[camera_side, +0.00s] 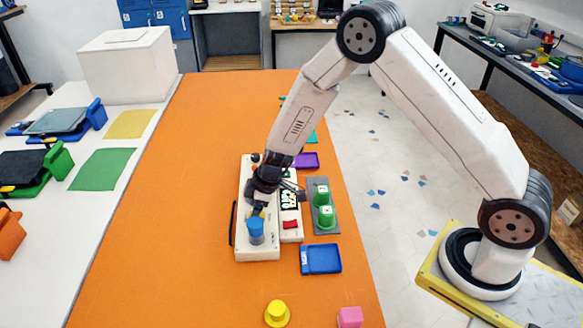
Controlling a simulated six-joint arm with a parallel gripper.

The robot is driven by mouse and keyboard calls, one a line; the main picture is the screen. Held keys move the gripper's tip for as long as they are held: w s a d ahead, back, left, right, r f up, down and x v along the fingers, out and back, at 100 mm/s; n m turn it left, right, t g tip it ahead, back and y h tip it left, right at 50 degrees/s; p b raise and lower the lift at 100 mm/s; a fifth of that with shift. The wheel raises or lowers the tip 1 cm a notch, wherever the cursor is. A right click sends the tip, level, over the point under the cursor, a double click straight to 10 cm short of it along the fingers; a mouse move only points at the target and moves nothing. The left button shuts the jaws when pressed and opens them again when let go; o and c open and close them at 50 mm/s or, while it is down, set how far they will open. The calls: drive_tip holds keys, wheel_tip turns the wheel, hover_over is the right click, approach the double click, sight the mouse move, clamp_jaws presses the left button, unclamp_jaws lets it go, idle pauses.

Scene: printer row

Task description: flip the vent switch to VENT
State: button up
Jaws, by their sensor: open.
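A white control panel (258,253) lies on the orange table, with a blue cylindrical part (256,232) near its front end. Beside it on the right is a narrower white unit with a dark display (289,200) and a red switch-like part (291,225). I cannot read any VENT label or tell for certain which part is the vent switch. My gripper (257,203) is open and points down over the middle of the white panel, behind the blue part. My gripper and wrist hide the panel's middle, and contact cannot be judged.
A grey plate with two green blocks (326,216) and a blue tray (321,259) lie to the right. A yellow knob-shaped piece (277,313) and a pink block (350,317) are at the front. The orange table (165,230) is clear left of the panel.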

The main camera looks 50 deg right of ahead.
sight(265, 218)
drive_tip(key=shift+v, duration=3.4)
drive_tip(key=shift+r, duration=0.15)
drive_tip(key=shift+s, duration=0.1)
drive_tip(key=s+d+r+m+h, duration=0.1)
drive_tip(key=s+r+m, duration=0.3)
drive_tip(key=s, duration=0.5)
drive_tip(key=s+d+r+m+h, duration=0.2)
drive_tip(key=s+d+r+m, duration=0.2)
drive_tip(key=s, duration=0.5)
drive_tip(key=shift+m, duration=0.5)
drive_tip(key=shift+s+r, duration=0.1)
drive_tip(key=shift+r, duration=0.05)
